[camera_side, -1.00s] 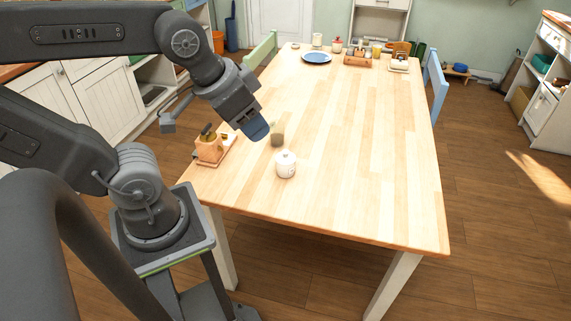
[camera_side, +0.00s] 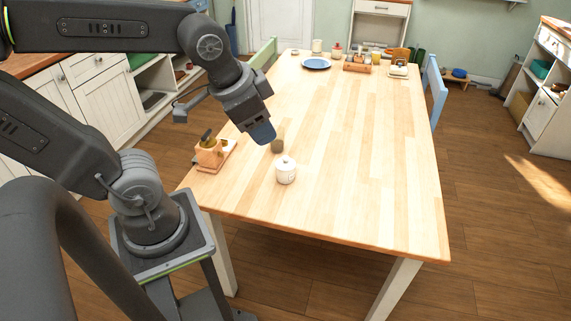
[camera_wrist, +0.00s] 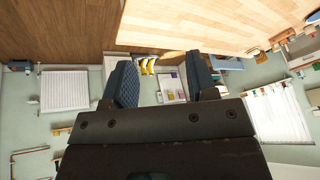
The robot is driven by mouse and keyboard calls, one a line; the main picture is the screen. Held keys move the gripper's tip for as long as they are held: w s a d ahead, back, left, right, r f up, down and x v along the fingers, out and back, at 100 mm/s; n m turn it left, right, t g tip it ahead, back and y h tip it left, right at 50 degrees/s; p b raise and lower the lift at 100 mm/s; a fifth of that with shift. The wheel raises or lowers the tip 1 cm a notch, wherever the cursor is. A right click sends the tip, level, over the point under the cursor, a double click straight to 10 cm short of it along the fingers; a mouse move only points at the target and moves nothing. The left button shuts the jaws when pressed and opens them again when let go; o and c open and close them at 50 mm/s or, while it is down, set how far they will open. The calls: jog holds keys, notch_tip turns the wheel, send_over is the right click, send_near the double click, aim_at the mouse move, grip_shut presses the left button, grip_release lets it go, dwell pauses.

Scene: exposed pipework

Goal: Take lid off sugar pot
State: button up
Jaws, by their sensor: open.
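The sugar pot (camera_side: 286,173) is a small white pot with dark marking on its front. It stands upright on the wooden table near the front left, and its white lid (camera_side: 286,161) with a small knob is on it. My gripper (camera_side: 263,133) is above the table, up and to the left of the pot in the side view, and apart from it. In the wrist view my gripper (camera_wrist: 165,85) shows two blue-padded fingers spread wide with nothing between them. The pot is not in the wrist view.
A greenish-brown jar (camera_side: 278,142) stands just behind the pot, close under my gripper. A wooden holder (camera_side: 210,152) on a board is at the table's left edge. A blue plate (camera_side: 316,64) and several containers stand at the far end. The table's middle and right are clear.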

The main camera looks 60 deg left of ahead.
jog(key=w+a+f+m+g+y, duration=0.2)
jog(key=w+a+f+m+g, duration=0.1)
jog(key=w+a+f+m, duration=0.45)
jog(key=m+g+y, duration=0.2)
jog(key=m, duration=0.7)
send_near(285, 157)
jog(key=x, duration=0.4)
jog(key=shift+s+a, duration=0.15)
jog(key=shift+s, duration=0.2)
jog(key=shift+w+x, duration=0.2)
jog(key=shift+x, duration=1.15)
jog(key=shift+w+x, duration=0.25)
jog(key=shift+x, duration=1.1)
jog(key=shift+f, duration=0.1)
jog(key=shift+d, duration=0.25)
grip_shut()
jog(key=shift+s, duration=0.1)
